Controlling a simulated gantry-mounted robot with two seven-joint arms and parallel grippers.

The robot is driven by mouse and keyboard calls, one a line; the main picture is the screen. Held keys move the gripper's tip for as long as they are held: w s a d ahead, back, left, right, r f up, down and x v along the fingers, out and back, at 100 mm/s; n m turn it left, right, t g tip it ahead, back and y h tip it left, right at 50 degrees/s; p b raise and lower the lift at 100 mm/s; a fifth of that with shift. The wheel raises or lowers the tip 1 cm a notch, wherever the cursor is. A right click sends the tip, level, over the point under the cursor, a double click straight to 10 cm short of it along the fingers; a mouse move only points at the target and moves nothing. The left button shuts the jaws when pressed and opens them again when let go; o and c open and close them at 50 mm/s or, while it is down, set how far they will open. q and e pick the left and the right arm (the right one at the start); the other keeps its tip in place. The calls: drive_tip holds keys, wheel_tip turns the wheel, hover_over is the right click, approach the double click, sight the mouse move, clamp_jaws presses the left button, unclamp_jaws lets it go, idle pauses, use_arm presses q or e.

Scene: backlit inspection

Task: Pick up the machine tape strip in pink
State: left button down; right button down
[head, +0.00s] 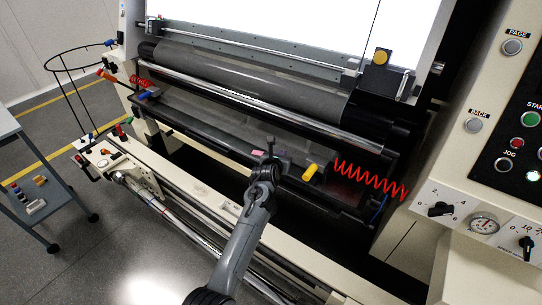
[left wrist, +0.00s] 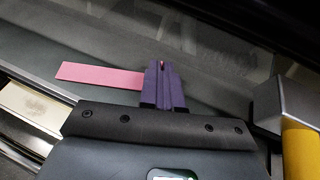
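The pink machine tape strip (left wrist: 98,75) is flat and narrow and reaches leftward from my left gripper's fingers in the left wrist view. In the head view it is a small pink patch (head: 258,154) on the dark tray of the machine, just left of the fingertips. My left gripper (left wrist: 164,80) has its purple fingers close together, with a sliver of pink between their tips; it looks shut on the strip's right end. The fingers hide that end. In the head view the left gripper (head: 271,147) points down at the tray. My right gripper is not in view.
A yellow-handled tool (head: 310,172) lies close to the right of the left gripper; its yellow handle also shows in the left wrist view (left wrist: 299,150). A red coiled hose (head: 370,178) is farther right. A metal roller (head: 250,103) spans behind the tray.

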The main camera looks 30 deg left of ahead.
use_arm(q)
drive_tip(key=shift+r, duration=0.1)
wheel_tip(320, 180, up, 10)
drive_tip(key=p, duration=0.2)
idle(0.5)
idle(0.3)
drive_tip(key=shift+r, duration=0.2)
idle(0.4)
drive_tip(key=shift+r+p, duration=1.95)
drive_tip(key=shift+r, duration=0.25)
